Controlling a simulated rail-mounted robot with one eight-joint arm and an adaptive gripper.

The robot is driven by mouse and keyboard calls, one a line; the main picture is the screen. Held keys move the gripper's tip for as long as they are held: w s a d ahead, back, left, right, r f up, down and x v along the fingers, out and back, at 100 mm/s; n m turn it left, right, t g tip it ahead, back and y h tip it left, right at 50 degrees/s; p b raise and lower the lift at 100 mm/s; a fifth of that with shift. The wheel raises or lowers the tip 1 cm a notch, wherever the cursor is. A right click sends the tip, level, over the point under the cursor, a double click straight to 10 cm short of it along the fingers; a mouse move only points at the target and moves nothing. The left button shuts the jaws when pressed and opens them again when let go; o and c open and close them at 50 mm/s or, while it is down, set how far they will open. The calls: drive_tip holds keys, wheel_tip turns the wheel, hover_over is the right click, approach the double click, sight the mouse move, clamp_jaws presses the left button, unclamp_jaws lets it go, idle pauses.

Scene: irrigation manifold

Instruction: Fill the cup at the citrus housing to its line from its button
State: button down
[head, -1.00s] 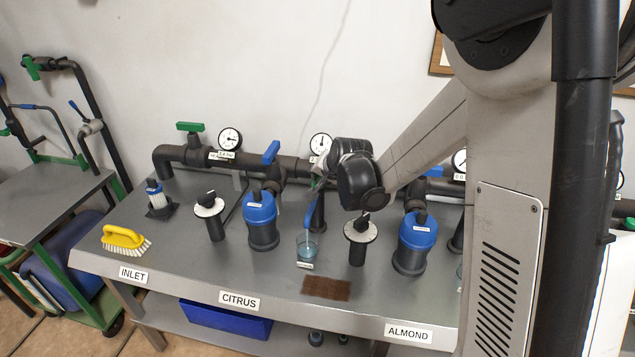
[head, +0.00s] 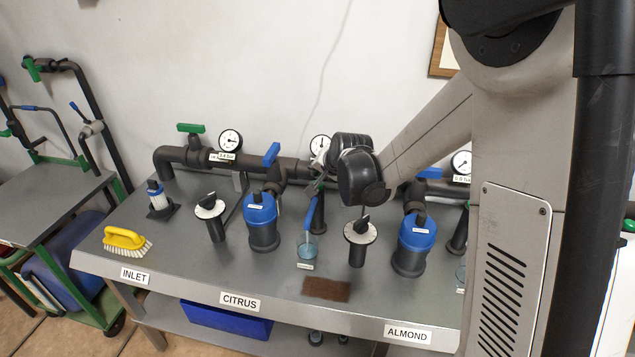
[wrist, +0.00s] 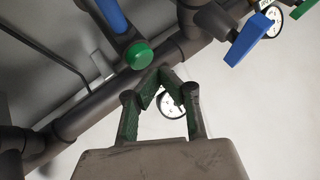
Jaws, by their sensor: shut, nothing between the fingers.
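The clear, bluish cup (head: 307,248) stands on the bench below a blue-handled tap (head: 310,214); its level against the line is too small to read. The citrus housing (head: 262,222), black with a blue cap, stands left of the cup. My gripper (head: 317,186) is above and behind the cup, near the tap's upper end, partly hidden by my wrist. In the wrist view, a round green button (wrist: 139,55) sits beside the blue tap handle (wrist: 112,16). My gripper (wrist: 160,74) is shut and empty, its tips just beside the button; I cannot tell whether they touch.
A dark pipe with gauges (head: 230,140) and blue valve handles (head: 271,154) runs along the back. Black knobs on posts (head: 360,232) flank the area. A brown mat (head: 326,289) lies in front of the cup. A yellow brush (head: 125,239) is at left.

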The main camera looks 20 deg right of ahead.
drive_tip(key=shift+r+p, duration=1.45)
drive_tip(key=shift+r, duration=1.05)
drive_tip(key=shift+s+r, duration=0.15)
drive_tip(key=s+r+n, duration=0.2)
drive_tip(key=s+r, duration=0.4)
drive_tip(key=s, duration=0.3)
drive_tip(key=s+r+n+g+h, duration=0.1)
drive_tip(key=s+n, duration=0.4)
drive_tip(key=s, duration=2.2)
drive_tip(key=shift+s+r+g, duration=0.2)
drive_tip(key=shift+r+g, duration=0.25)
drive_tip(key=shift+g, duration=0.05)
